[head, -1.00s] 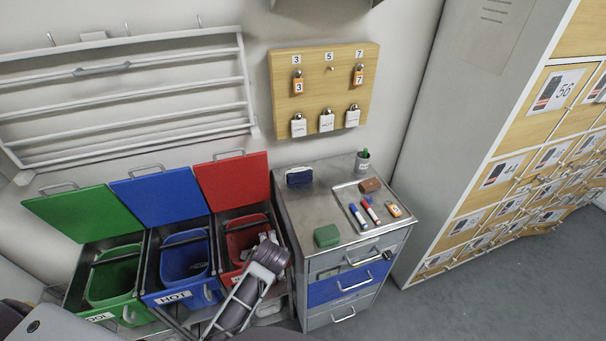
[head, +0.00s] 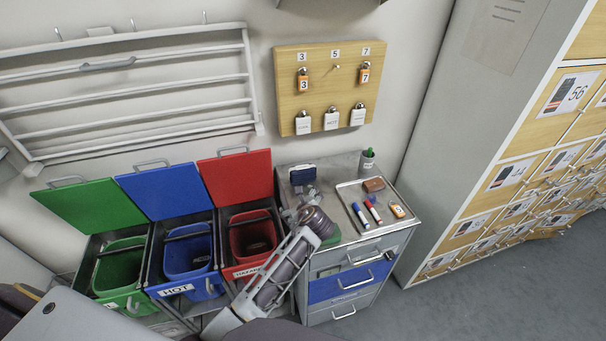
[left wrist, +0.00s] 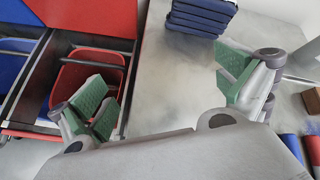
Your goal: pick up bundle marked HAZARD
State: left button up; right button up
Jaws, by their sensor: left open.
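A dark blue folded bundle (head: 302,175) lies at the back left of the metal cabinet's top. It also shows as a layered stack at the top of the left wrist view (left wrist: 200,16). I cannot read a HAZARD mark on it. My left gripper (head: 307,190) is open and empty, over the left part of the cabinet top, just in front of the bundle. Its green-padded fingers are wide apart in the left wrist view (left wrist: 165,90), with the bundle beyond them. My right gripper is not in view.
The red bin (head: 250,240), with a partly hidden label starting HAZA, stands left of the cabinet (head: 335,256). Blue and green bins stand further left, lids raised. A tray (head: 388,222) with markers and a brown block is right.

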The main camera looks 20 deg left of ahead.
pick_arm(q)
jog(key=w+r+m, duration=0.1)
jog(key=w+d+r+m+t, duration=0.1)
jog(key=w+m, duration=0.1)
jog(key=w+d+r+m, duration=0.1)
jog(key=w, duration=0.1)
jog(key=shift+r+m+t+y, duration=0.25)
jog(key=shift+m+t+y, duration=0.05)
jog(key=shift+m+t, duration=0.1)
jog(key=shift+w+d+r+m, duration=0.3)
jog(key=shift+w+r+m, duration=0.05)
jog(key=shift+w+m, duration=0.15)
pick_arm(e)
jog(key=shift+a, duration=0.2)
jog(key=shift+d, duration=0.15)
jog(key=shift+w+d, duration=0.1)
